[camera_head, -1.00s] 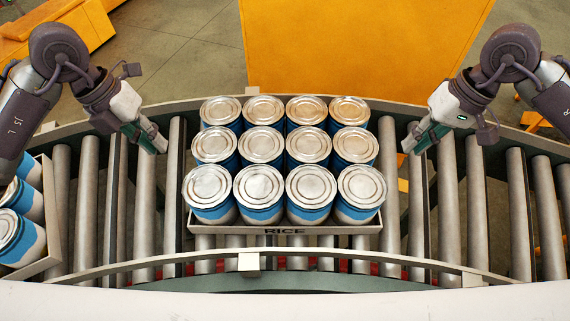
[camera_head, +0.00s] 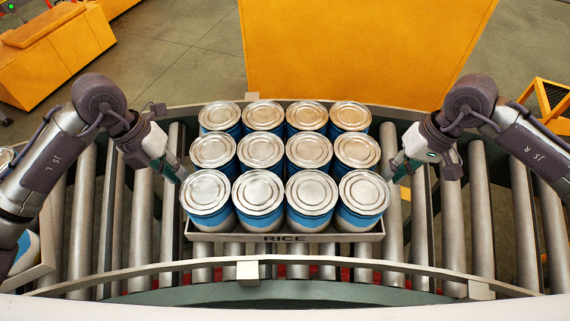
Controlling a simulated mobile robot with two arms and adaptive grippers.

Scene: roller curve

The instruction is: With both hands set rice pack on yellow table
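The rice pack (camera_head: 284,238) is a shallow tray marked RICE, filled with several blue and white cans with silver lids. It sits on the roller conveyor in the middle of the view. The yellow table (camera_head: 365,50) stands behind the conveyor, its top bare where it shows. My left gripper (camera_head: 178,175) is at the left side of the pack, close to the cans. My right gripper (camera_head: 392,174) is at the right side, close to the cans. Whether either touches the pack, and how far their fingers are apart, cannot be made out.
The curved conveyor has a front rail (camera_head: 330,264) and a back rail. Another pack (camera_head: 40,270) is partly visible at the left edge, behind my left arm. A yellow cabinet (camera_head: 58,55) stands at the back left and a yellow frame (camera_head: 548,100) at the right.

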